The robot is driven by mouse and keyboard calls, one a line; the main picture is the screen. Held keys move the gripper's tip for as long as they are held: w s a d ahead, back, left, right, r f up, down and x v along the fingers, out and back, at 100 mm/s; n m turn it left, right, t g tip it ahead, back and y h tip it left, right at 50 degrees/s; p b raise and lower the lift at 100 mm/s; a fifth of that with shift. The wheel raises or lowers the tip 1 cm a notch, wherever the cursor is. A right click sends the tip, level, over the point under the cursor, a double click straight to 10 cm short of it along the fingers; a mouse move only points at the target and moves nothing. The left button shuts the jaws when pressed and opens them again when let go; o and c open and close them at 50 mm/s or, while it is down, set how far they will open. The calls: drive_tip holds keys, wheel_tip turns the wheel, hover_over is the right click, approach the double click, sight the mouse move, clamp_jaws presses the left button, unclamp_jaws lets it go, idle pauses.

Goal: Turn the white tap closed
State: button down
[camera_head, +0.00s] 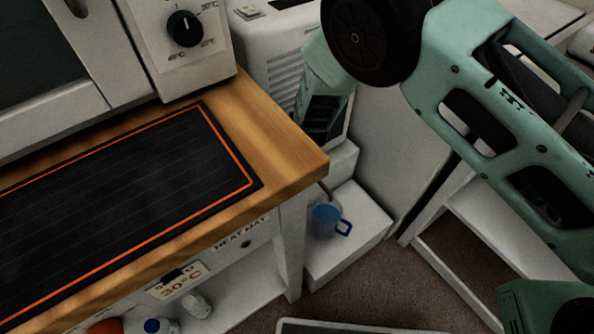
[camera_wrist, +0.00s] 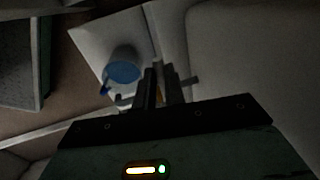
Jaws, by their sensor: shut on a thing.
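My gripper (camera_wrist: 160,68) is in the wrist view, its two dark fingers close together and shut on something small. A pale bar sticks out to the right of the fingers; it looks like part of the white tap (camera_wrist: 192,81), mostly hidden by them. In the head view the fingertips and the tap are hidden behind the table corner and my green wrist. A clear jug with a blue base and handle (camera_head: 324,222) stands on a low white step below. It also shows just left of the fingers in the wrist view (camera_wrist: 122,73).
A wooden bench (camera_head: 290,150) carries a black heat mat (camera_head: 120,200) with an orange border and a white oven-like box (camera_head: 150,40) with a dial. A white vented unit (camera_head: 250,45) stands behind. Small bottles (camera_head: 195,305) sit on the shelf below. Carpet lies at right.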

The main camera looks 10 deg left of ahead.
drive_tip(key=shift+w, duration=0.1)
drive_tip(key=c, duration=1.5)
unclamp_jaws()
drive_tip(key=shift+r, duration=0.15)
drive_tip(key=s+r+p, duration=0.1)
drive_tip(key=r, duration=0.4)
drive_tip(key=d+r, duration=0.1)
drive_tip(key=r, duration=0.5)
drive_tip(key=s+d+r+p, duration=0.1)
drive_tip(key=r, duration=0.5)
drive_tip(key=shift+s+d+p, duration=0.15)
drive_tip(key=shift+s+p, duration=0.2)
